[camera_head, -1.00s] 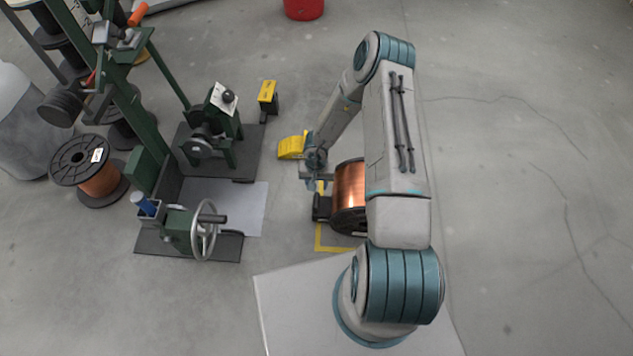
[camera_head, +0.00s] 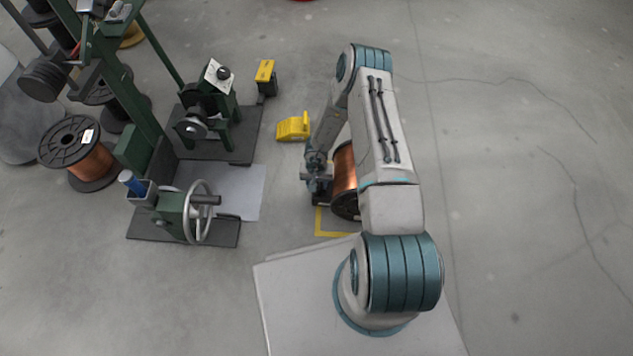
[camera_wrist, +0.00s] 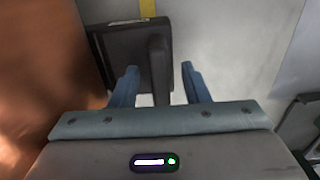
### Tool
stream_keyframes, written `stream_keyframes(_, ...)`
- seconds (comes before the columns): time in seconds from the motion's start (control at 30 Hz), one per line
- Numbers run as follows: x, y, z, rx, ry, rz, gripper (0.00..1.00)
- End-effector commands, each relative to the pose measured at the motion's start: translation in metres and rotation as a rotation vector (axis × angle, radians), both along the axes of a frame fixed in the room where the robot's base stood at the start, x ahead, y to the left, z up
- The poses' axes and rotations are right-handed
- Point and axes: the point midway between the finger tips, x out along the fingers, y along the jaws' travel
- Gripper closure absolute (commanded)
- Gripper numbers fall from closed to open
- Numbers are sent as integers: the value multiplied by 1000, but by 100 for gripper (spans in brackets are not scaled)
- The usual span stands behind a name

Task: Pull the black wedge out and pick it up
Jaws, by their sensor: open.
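The black wedge (camera_wrist: 122,45) lies on the floor beside the copper spool (camera_wrist: 40,70), on the spool's right in the wrist view. It has an upright plate at its right end. My gripper (camera_wrist: 158,70) is open, with its blue fingers on either side of that plate; I see gaps and cannot tell any contact. In the head view my gripper (camera_head: 318,180) is low at the left side of the copper spool (camera_head: 344,180). There my gripper and arm hide most of the wedge.
A yellow wedge (camera_head: 293,128) stands on the floor behind my gripper. A yellow floor marking (camera_head: 330,234) runs by the spool. The floor at the right is free.

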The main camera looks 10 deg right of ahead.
Motion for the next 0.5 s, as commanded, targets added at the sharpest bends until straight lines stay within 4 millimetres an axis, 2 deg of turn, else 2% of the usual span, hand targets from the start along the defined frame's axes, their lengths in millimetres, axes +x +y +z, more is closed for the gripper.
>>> stream_keyframes(0.1,0,0,0,0,0,0,58)
stream_keyframes(0.13,0,0,0,0,0,0,64)
stream_keyframes(0.27,0,0,0,0,0,0,100)
stream_keyframes(0.5,0,2,0,0,0,0,100)
